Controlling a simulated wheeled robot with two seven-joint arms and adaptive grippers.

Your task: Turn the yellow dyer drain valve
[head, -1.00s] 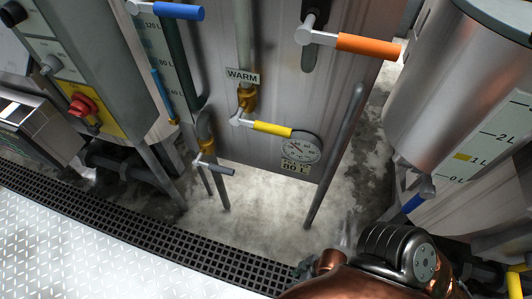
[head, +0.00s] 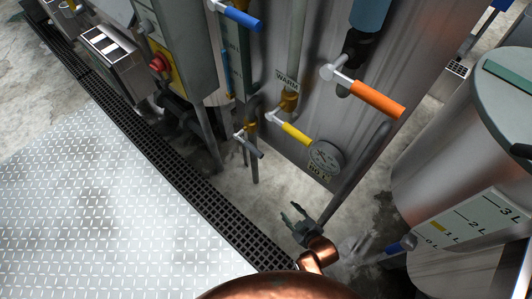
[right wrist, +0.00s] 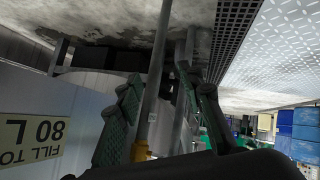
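A yellow-handled lever valve (head: 296,134) hangs below the WARM label on the tall metal tank, left of a round gauge. Its handle slopes down to the right. My right gripper (head: 292,213) is open and empty, below and apart from this valve, over the floor beside the drain grating. In the right wrist view my right gripper (right wrist: 157,80) has its dark green fingers spread, with pipes showing between and behind them. The yellow handle cannot be made out clearly there. My left gripper is not in view.
An orange-handled valve (head: 376,98), a blue-handled valve (head: 240,16) and a grey-handled valve (head: 249,145) surround the yellow one. A slanting pipe (head: 355,180) stands right of the gauge. A steel drum (head: 430,170) with a low blue handle (head: 398,245) is at right.

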